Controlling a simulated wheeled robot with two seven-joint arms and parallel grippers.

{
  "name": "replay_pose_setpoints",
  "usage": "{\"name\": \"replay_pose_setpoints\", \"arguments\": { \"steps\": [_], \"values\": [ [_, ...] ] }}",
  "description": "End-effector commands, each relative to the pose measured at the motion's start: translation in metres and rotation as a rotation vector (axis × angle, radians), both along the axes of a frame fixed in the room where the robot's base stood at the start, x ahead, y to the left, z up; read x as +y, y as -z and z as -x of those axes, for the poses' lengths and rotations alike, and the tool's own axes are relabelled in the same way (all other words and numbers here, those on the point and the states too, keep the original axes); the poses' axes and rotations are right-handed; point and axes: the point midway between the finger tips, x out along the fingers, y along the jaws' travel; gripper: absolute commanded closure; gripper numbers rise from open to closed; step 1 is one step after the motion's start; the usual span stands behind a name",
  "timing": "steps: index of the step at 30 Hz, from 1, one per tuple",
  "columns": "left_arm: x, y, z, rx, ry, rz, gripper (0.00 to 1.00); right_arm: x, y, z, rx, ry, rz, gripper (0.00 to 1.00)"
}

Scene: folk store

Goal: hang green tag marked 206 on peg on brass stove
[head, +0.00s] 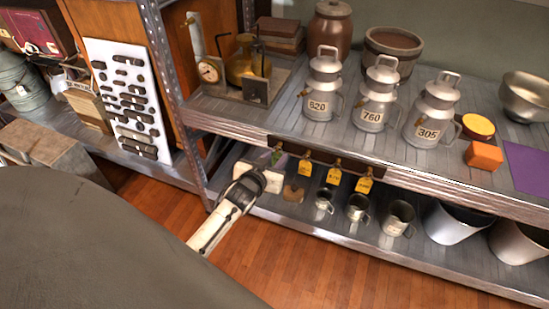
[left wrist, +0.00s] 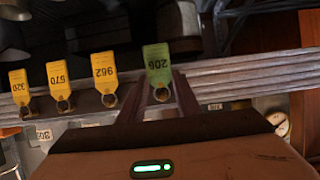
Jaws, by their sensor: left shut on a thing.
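The green tag (left wrist: 158,66) marked 206 appears upside down in the left wrist view, with its ring between my left fingertips (left wrist: 160,98). My left gripper is shut on it. In the head view the green tag (head: 277,156) is a small shape at the left end of the tag rail, just beyond my left gripper (head: 264,170). I cannot tell whether it still touches its hook. The brass stove (head: 241,66) stands on the upper shelf at the left, above and behind the gripper. Its peg is too small to make out. My right gripper is not in view.
Yellow tags (head: 335,172) hang along the rail (head: 320,155) right of the green one. Numbered milk cans (head: 323,90) stand on the upper shelf, right of the stove. A metal post (head: 173,75) rises left of the stove. Mugs (head: 358,207) stand on the lower shelf.

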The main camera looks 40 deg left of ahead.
Motion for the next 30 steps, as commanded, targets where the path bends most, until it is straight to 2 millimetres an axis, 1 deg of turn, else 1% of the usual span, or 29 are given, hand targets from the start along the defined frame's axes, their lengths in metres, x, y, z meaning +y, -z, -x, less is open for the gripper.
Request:
{"name": "replay_pose_setpoints", "arguments": {
  "steps": [8,9,11,12,20,23,26,30],
  "values": [
    [0.000,0.000,0.000,0.000,0.000,0.000,0.90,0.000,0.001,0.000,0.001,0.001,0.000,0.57],
    [0.000,0.000,0.000,0.000,0.000,0.000,0.65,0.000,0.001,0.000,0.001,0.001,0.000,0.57],
    [0.000,0.000,0.000,0.000,0.000,0.000,0.55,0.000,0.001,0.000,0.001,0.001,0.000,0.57],
    [0.000,0.000,0.000,0.000,0.000,0.000,0.48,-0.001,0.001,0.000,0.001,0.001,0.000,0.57],
    [0.000,0.000,0.000,0.000,0.000,0.000,0.48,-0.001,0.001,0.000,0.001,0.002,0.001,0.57],
    [-0.001,-0.001,0.005,0.002,0.000,0.000,0.48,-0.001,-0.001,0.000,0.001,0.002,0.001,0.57],
    [-0.004,-0.007,0.016,0.002,0.001,0.001,0.48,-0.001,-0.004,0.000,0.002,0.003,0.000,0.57],
    [-0.010,-0.018,0.041,0.003,0.000,0.002,0.48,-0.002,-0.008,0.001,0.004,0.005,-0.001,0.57]
  ]
}}
